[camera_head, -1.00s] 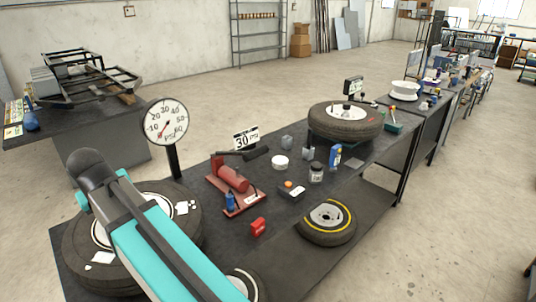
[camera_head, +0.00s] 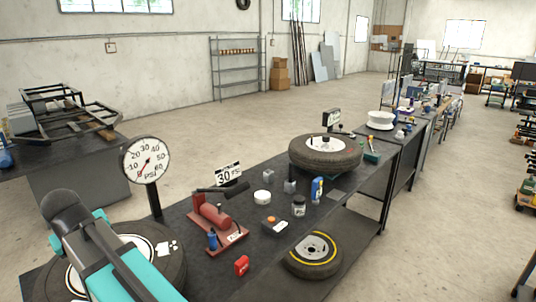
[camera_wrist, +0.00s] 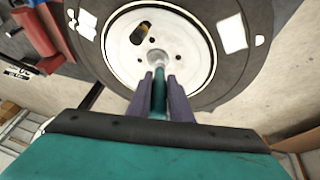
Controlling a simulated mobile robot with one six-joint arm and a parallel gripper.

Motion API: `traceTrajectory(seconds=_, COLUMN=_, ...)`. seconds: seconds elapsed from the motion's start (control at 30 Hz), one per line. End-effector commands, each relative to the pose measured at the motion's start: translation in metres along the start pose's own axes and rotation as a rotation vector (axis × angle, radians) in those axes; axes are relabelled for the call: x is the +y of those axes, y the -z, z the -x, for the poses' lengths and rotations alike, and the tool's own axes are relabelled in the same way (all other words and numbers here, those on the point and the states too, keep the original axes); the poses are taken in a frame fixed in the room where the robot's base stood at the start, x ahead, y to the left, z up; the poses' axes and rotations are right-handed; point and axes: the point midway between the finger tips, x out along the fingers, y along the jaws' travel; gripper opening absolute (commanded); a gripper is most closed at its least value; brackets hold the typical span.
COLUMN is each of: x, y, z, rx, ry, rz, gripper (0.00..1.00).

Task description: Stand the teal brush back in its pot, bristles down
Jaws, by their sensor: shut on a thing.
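In the wrist view my gripper (camera_wrist: 160,88) is shut on the teal brush (camera_wrist: 159,97), with one grey-purple finger on each side of its slim teal handle. The brush points away from the wrist camera, over the white wheel rim (camera_wrist: 187,42). A pale, rounded shape shows past the fingertips; I cannot tell whether it is the brush's end or part of the wheel hub. In the head view my gripper and the brush are not visible. A dark jar with a pale lid (camera_head: 299,206) stands on the bench; I cannot tell whether it is the pot.
The wheel's tyre (camera_head: 172,268) lies at the bench's near left, beside the round pressure gauge (camera_head: 146,160). Another tyre (camera_head: 325,154) lies at the bench's far end.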

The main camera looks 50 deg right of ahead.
Motion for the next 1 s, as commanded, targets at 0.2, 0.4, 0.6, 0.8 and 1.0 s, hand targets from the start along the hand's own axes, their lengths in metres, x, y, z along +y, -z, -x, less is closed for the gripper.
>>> traceTrajectory(seconds=0.2, x=0.011, y=0.012, z=0.024, rx=0.000, ry=0.000, rz=0.000, gripper=0.00)
traceTrajectory(seconds=0.4, x=0.017, y=0.017, z=0.036, rx=0.001, ry=0.001, rz=0.001, gripper=0.00)
traceTrajectory(seconds=0.6, x=0.018, y=0.018, z=0.036, rx=0.001, ry=0.001, rz=0.002, gripper=0.00)
traceTrajectory(seconds=0.8, x=0.018, y=0.018, z=0.036, rx=0.001, ry=0.001, rz=0.002, gripper=0.00)
traceTrajectory(seconds=1.0, x=0.017, y=0.018, z=0.036, rx=0.001, ry=0.002, rz=0.003, gripper=0.00)
